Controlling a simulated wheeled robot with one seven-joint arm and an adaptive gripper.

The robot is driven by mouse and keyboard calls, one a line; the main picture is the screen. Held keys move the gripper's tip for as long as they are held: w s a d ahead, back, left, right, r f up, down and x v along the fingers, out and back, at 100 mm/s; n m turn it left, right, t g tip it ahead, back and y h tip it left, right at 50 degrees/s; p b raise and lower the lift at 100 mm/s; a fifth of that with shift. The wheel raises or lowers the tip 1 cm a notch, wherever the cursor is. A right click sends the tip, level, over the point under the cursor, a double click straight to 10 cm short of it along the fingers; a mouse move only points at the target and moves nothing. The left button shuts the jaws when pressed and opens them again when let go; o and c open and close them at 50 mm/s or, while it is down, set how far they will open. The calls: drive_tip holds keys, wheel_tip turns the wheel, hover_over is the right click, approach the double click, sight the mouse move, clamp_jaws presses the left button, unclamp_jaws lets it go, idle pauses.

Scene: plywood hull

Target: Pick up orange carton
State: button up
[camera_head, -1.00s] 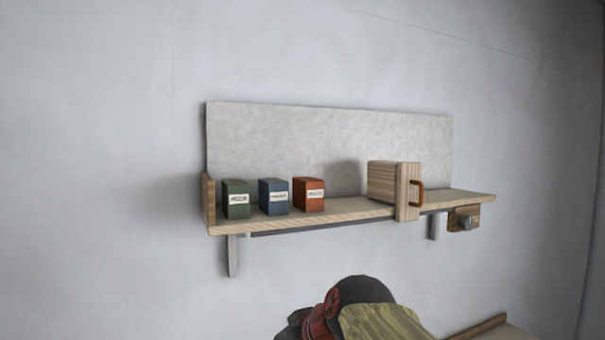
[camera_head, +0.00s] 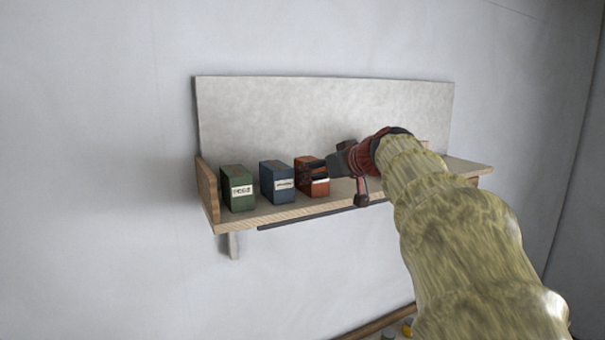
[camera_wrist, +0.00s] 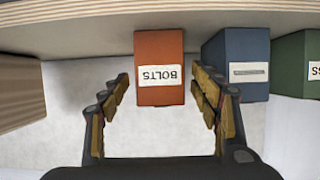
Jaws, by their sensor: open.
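The orange carton (camera_head: 309,177) stands on the wall shelf, at the right end of a row of cartons. In the wrist view the orange carton (camera_wrist: 160,68) shows upside down, with a white label reading BOLTS. My gripper (camera_head: 318,172) is at the carton from the right and front in the head view and partly covers it. In the wrist view my gripper (camera_wrist: 160,92) is open, with one finger on each side of the carton. Gaps show between the fingers and the carton's sides.
A blue carton (camera_head: 277,183) stands close beside the orange one, and a green carton (camera_head: 237,188) beyond it; the blue one (camera_wrist: 240,62) is near one finger. The wooden shelf (camera_head: 330,203) has a back panel (camera_head: 290,110). A wooden block (camera_wrist: 18,95) shows at the wrist view's left.

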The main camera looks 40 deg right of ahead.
drive_tip(key=x, duration=0.2)
drive_tip(key=p+x, duration=0.1)
drive_tip(key=x, duration=0.1)
drive_tip(key=shift+w+d+r, duration=0.1)
drive_tip(key=shift+w+r, duration=0.05)
drive_tip(key=shift+r, duration=0.1)
drive_tip(key=shift+c, duration=0.8)
drive_tip(key=c, duration=1.3)
